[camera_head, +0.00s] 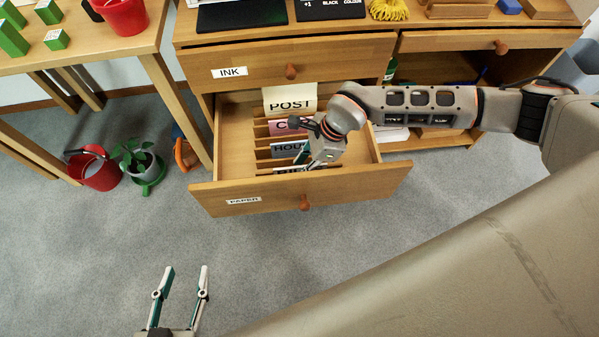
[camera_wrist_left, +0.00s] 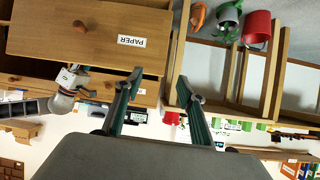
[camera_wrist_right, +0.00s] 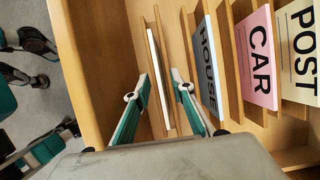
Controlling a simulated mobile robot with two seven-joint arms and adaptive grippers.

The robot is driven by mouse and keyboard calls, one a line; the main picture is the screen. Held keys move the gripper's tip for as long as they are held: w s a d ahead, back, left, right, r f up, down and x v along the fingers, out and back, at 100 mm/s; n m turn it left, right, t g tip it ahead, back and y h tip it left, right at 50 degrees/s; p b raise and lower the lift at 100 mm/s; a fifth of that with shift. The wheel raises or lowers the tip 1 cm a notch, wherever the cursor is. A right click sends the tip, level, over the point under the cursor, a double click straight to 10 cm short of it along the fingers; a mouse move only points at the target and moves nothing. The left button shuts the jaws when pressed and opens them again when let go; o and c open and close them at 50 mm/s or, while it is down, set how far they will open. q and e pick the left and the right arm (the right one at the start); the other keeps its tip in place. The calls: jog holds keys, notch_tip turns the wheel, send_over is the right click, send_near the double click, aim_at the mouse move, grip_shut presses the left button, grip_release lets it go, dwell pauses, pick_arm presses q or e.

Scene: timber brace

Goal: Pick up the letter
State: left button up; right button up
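The open drawer labelled PAPER (camera_head: 235,201) holds upright cards in slots: POST (camera_head: 290,104), a pink CAR card (camera_wrist_right: 259,55) and a blue-grey HOUSE card (camera_wrist_right: 207,65). A thin pale upright piece (camera_wrist_right: 156,75) stands in the slot in front of HOUSE, seen nearly edge-on. I cannot tell whether it is the letter. My right gripper (camera_head: 305,164) reaches down into the drawer. In the right wrist view its open fingers (camera_wrist_right: 162,77) appear on either side of the pale piece; contact is unclear. My left gripper (camera_head: 187,268) is open and empty, over the floor.
A closed INK drawer (camera_head: 260,72) is directly above the open one. A red bucket (camera_head: 100,170) and a potted plant (camera_head: 140,163) stand on the floor at left, beside a wooden table (camera_head: 85,45). The carpet in front of the drawer is clear.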

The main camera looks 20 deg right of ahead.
jog(key=shift+f, duration=0.25)
dwell(0.6)
grip_shut()
